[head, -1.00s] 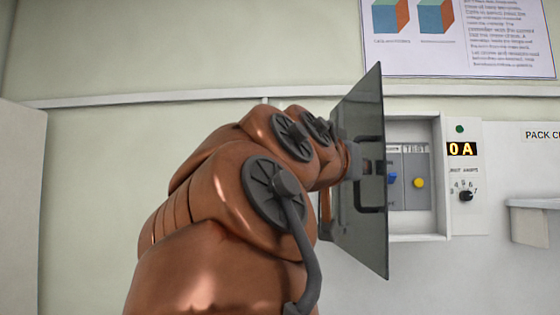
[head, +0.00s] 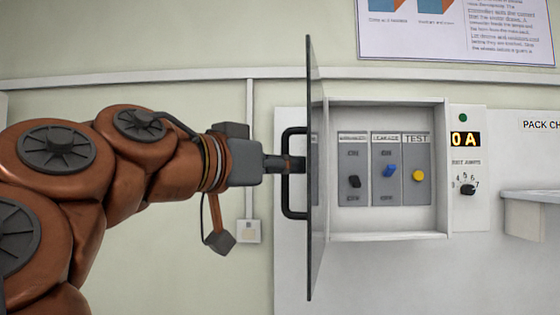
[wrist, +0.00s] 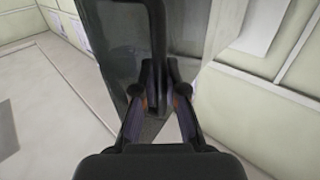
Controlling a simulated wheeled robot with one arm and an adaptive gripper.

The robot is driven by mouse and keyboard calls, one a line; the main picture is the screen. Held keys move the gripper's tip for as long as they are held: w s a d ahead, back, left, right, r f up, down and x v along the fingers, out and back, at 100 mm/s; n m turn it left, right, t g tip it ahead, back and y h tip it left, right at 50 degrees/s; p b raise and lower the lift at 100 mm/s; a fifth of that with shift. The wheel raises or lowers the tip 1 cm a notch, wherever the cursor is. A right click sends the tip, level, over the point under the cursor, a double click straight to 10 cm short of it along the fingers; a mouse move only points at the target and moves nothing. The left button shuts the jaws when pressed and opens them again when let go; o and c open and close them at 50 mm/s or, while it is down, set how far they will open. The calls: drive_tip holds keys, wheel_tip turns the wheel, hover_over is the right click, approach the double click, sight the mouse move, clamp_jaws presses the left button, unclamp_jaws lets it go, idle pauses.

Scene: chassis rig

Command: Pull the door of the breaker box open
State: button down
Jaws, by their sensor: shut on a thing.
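The breaker box (head: 388,236) is a white wall box with its inside in view. Its door (head: 317,255) is a dark see-through panel, swung out from the left side and seen nearly edge-on. The black door handle (head: 290,211) is a bracket on the door's left-facing side. My gripper (head: 296,165) reaches in from the left and is shut on the handle; the fingertips are partly hidden by it. In the wrist view my gripper (wrist: 160,88) has its fingers closed around the dark handle (wrist: 157,35), with the door behind.
Inside the box are a black switch (head: 354,182), a blue switch (head: 389,171) and a yellow button (head: 418,176). A display (head: 465,139) reading 0 A and a black knob (head: 467,189) sit to the right. A white shelf (head: 530,195) juts out at far right.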

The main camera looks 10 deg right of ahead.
drive_tip(key=shift+a, duration=0.1)
idle(0.3)
drive_tip(key=c, duration=1.2)
unclamp_jaws()
drive_tip(key=shift+s+a, duration=0.1)
drive_tip(key=v, duration=1.2)
